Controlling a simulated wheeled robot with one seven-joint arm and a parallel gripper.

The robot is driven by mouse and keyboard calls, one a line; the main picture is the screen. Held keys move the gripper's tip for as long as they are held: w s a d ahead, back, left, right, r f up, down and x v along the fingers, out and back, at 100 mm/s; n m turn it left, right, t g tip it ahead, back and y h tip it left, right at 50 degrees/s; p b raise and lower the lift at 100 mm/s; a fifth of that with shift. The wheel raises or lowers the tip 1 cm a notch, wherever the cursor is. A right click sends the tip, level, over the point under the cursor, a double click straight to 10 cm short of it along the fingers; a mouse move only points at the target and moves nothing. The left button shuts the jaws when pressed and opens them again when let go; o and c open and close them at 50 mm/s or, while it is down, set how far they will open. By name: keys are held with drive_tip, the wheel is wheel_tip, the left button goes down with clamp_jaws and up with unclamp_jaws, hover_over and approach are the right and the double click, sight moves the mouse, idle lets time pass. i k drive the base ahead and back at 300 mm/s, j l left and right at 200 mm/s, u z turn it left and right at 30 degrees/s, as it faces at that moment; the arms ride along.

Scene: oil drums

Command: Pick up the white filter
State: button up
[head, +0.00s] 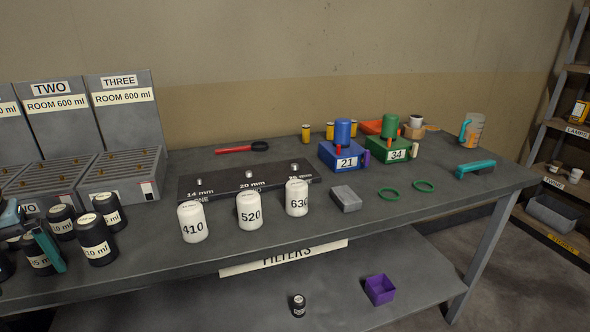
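Three white canisters stand upright on the grey table, labelled 410 (193,222), 520 (250,211) and 630 (297,198). They are near the front edge, above a sign reading FILTERS (285,258). I cannot tell which one is the white filter. Teal and dark parts at the left edge, in front of black bottles, look like my gripper (30,236). It is well left of the canisters and partly cut off by the frame. I cannot tell whether its fingers are open or shut.
Black bottles (96,240) crowd the left. A dark plate (245,180) lies behind the canisters, and a grey block (346,198) is right of them. Blue (345,154) and green (391,149) boxes stand behind.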

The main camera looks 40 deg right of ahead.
sight(296, 189)
drive_tip(key=k+l+u, duration=0.1)
drive_tip(key=l, duration=0.35)
drive_tip(key=k+l+u, duration=0.15)
drive_tip(key=l, duration=0.25)
drive_tip(key=k+l+u, duration=0.1)
drive_tip(key=l, duration=0.3)
drive_tip(key=k+l+u, duration=0.1)
drive_tip(key=l, duration=0.3)
drive_tip(key=k+l+u, duration=0.15)
drive_tip(key=k+l, duration=0.15)
drive_tip(key=l, duration=0.05)
